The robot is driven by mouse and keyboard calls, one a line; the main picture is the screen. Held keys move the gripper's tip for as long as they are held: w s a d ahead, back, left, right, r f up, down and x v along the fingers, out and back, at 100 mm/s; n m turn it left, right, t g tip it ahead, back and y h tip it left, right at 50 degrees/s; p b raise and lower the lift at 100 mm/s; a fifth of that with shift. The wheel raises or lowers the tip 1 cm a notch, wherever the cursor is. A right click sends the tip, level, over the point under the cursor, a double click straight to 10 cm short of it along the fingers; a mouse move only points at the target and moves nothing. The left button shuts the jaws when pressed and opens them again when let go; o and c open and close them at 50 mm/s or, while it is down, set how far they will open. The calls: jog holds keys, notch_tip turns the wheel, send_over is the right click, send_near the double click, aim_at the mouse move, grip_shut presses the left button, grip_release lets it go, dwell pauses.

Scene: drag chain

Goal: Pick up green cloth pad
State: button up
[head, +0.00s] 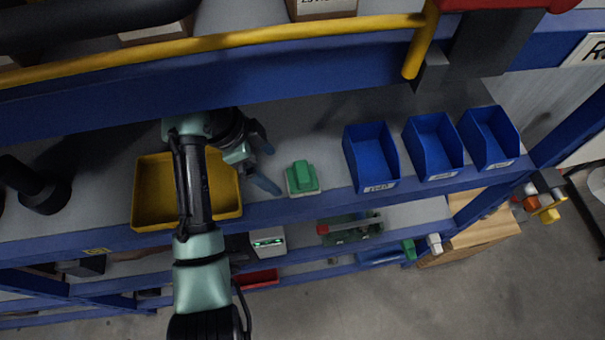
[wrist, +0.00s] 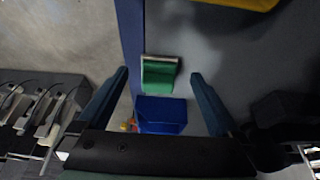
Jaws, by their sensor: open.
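The green cloth pad (head: 302,178) sits on the grey shelf, near its front blue edge. It has a raised green top and a pale edge low down. In the wrist view the green pad (wrist: 158,76) shows between the two fingertips, with a pale strip along one side. My gripper (head: 269,168) is open and empty, just left of the pad in the head view, with its fingers pointing toward it. In the wrist view my gripper (wrist: 159,74) has its blue fingers spread wide on either side, apart from the pad.
A yellow bin (head: 226,187) stands left of the pad, partly behind my arm. Blue bins stand to the right: one nearest (head: 370,157), a middle one (head: 434,147) and a far one (head: 489,138). A blue beam with a yellow rail (head: 250,39) runs above the shelf.

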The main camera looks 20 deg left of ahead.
aim_at(304, 170)
jog(key=w+d, duration=0.1)
jog(key=d, duration=0.1)
jog(key=w+d+p, duration=0.1)
jog(key=shift+w+d+r+p, duration=0.2)
jog(key=shift+d+p, duration=0.1)
jog(key=shift+d, duration=0.1)
jog(key=shift+p+x, duration=0.95)
jog(key=shift+x, duration=1.7)
jog(key=c, duration=1.3)
jog(key=shift+r, duration=0.15)
jog(key=shift+r+b, duration=0.6)
jog(key=shift+b, duration=0.15)
jog(key=shift+s+d+r+b, duration=0.15)
jog(key=shift+s+r+b, duration=0.05)
jog(key=shift+r+b, duration=0.25)
jog(key=shift+s+d+r+b, duration=0.2)
jog(key=shift+r+b, duration=0.1)
jog(key=shift+r, duration=0.1)
jog(key=s+d+p, duration=0.1)
jog(key=s+d, duration=0.8)
jog(key=s, duration=0.5)
jog(key=shift+d+r, duration=0.2)
